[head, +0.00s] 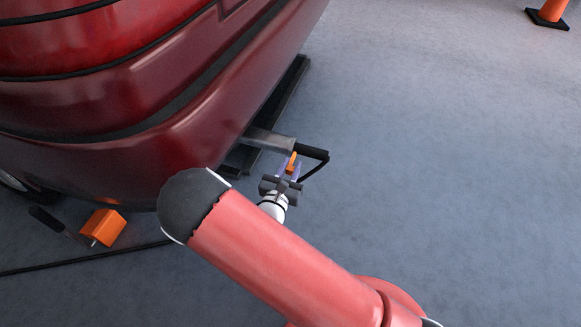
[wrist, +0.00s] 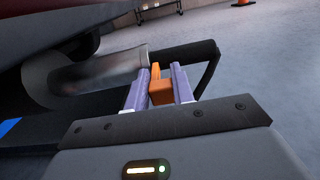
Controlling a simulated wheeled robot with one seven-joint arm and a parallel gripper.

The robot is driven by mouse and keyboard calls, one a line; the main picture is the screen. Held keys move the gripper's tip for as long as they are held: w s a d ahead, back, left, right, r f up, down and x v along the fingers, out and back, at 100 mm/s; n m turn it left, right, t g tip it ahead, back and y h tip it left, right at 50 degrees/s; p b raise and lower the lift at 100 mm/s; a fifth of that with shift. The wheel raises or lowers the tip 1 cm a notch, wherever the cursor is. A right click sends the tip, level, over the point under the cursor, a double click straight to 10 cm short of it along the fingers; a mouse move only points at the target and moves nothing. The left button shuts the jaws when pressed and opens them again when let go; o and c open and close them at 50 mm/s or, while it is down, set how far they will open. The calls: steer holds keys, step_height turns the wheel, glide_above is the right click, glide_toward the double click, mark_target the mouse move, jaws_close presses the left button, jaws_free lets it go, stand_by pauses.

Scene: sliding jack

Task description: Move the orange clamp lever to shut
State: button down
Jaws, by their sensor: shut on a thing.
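The orange clamp lever (wrist: 160,88) is between the two purple fingers of my gripper (wrist: 160,90) in the wrist view. The gripper is shut on it. In the head view the lever (head: 291,163) shows as a small orange piece at the tip of my gripper (head: 288,172), beside the metal tube of the jack (head: 268,140). The jack's black handle (head: 312,151) bends round just to the right of the fingers. The fingers hide the lower part of the lever, so I cannot tell its exact angle.
A red car (head: 130,110) overhangs the jack at the left. A black rail (head: 285,90) lies on the floor beneath it. An orange block (head: 103,228) sits on the floor at the lower left. A traffic cone (head: 552,11) stands far right. The grey floor to the right is clear.

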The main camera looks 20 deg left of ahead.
mark_target(292, 166)
steer(key=shift+w+r+g+p, duration=0.15)
steer(key=shift+r+g+p, duration=0.7)
steer(key=shift+p, duration=0.85)
steer(key=p, duration=0.1)
steer(key=r+g+p, duration=0.1)
steer(key=shift+w+d+r+p, duration=0.1)
steer(key=shift+w+r+p, duration=0.1)
steer(key=shift+r+p, duration=0.15)
steer(key=w+r+g+p, duration=0.3)
steer(key=w+g+p, duration=0.1)
steer(key=g, duration=0.2)
steer(key=shift+w+r+y, duration=0.3)
steer(key=shift+w+r, duration=0.05)
steer(key=shift+w, duration=0.05)
steer(key=shift+w+d, duration=0.1)
steer(key=shift+d, duration=0.05)
steer(key=c, duration=1.2)
jaws_free()
steer(key=shift+f, duration=0.1)
steer(key=shift+g, duration=0.25)
steer(key=v, duration=0.8)
steer(key=shift+p, duration=0.4)
